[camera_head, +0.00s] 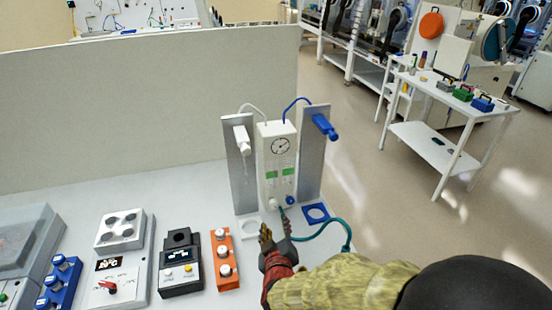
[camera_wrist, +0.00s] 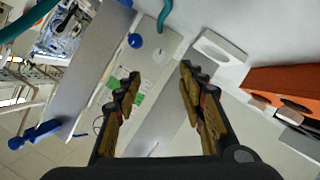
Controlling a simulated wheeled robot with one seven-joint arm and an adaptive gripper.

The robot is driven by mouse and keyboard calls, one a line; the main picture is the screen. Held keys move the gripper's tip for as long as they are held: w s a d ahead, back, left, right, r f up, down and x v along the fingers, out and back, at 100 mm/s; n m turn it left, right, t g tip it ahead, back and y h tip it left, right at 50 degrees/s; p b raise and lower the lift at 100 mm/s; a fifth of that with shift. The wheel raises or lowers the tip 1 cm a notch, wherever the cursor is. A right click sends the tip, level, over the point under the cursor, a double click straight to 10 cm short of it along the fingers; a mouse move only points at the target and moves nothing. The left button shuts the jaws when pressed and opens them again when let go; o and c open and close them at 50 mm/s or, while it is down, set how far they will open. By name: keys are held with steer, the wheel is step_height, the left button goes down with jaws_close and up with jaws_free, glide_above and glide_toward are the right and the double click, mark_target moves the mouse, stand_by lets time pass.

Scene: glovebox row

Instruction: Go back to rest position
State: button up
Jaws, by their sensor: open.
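My gripper (camera_head: 270,238) is at the end of my arm, which reaches in from the lower right of the head view. It is over the bench in front of a white gauge unit (camera_head: 277,165). In the wrist view my gripper (camera_wrist: 160,85) has its two fingers apart, with nothing between them. The gauge unit (camera_wrist: 157,60) shows beyond the fingers there, tilted. A teal hose (camera_head: 325,226) runs from the unit past my gripper; I cannot tell if they touch.
An orange block with white knobs (camera_head: 224,258), a black device (camera_head: 181,265) and a switch box (camera_head: 118,287) stand left of my gripper. Grey panels (camera_head: 312,170) flank the gauge unit. A partition (camera_head: 130,115) closes the bench's back. A white cart (camera_head: 430,145) stands away at right.

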steer(key=s+d+r+m+g+y, duration=0.1)
steer(key=s+d+r+m+g, duration=0.15)
steer(key=r, duration=0.25)
steer(key=s+d+r+m+g+y, duration=0.1)
steer(key=s+d+r+g, duration=0.15)
steer(key=r, duration=0.25)
steer(key=s+d+r+m+g+h, duration=0.1)
steer(key=s+d+m, duration=0.1)
steer(key=s+d, duration=0.5)
steer(key=s+d+r+m+g+h, duration=0.1)
steer(key=s+d+r+m+g, duration=0.1)
steer(key=s+d, duration=0.5)
steer(key=s, duration=0.6)
steer(key=shift+s+d+r+g+h, duration=0.2)
steer(key=shift+s+g+h, duration=0.1)
steer(key=shift+s+h, duration=0.1)
steer(key=shift+w, duration=0.1)
steer(key=n+t+y+b, duration=0.3)
steer(key=t+y+b, duration=0.1)
steer(key=t, duration=0.3)
glide_toward(274, 204)
steer(key=w+f, duration=0.1)
steer(key=shift+b+x, duration=1.05)
steer(key=shift+x, duration=3)
steer(key=shift+a+r, duration=0.15)
steer(key=shift+c, duration=0.9)
